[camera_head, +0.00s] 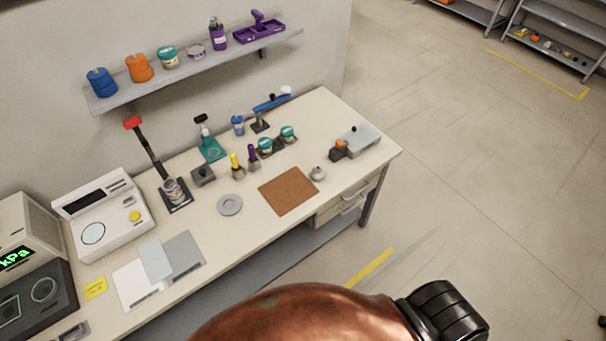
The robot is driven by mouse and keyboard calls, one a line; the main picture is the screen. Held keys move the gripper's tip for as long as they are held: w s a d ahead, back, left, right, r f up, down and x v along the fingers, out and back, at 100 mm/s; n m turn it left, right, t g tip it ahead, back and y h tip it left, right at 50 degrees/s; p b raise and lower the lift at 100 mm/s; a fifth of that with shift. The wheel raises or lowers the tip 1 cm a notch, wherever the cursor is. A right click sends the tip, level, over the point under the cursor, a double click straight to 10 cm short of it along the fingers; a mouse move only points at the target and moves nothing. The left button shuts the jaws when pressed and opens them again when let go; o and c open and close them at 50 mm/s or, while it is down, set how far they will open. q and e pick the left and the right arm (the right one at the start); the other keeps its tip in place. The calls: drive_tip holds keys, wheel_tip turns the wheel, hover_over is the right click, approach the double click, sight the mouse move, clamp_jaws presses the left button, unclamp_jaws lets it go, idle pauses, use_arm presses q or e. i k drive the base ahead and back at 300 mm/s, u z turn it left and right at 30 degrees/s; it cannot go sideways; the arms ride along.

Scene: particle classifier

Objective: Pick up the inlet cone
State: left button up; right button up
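A small grey, rounded metal piece with a narrow top (318,173) stands on the table just right of a brown mat (289,191). It looks most like the inlet cone, but it is too small to be sure. A flat round grey dish (229,205) lies left of the mat. No gripper fingers show. A copper-coloured part with a black ribbed end, apparently mine, crosses the bottom of the view, apart from the table objects.
The cream table (215,255) also holds a white instrument (103,215), a red-handled press (152,155), yellow and purple bottles, teal jars and a grey block with an orange part (357,141). A wall shelf (200,75) hangs behind. Open floor lies right.

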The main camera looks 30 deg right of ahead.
sight(317, 173)
drive_tip(key=u, duration=0.1)
drive_tip(key=i, duration=0.9)
drive_tip(key=z, duration=0.35)
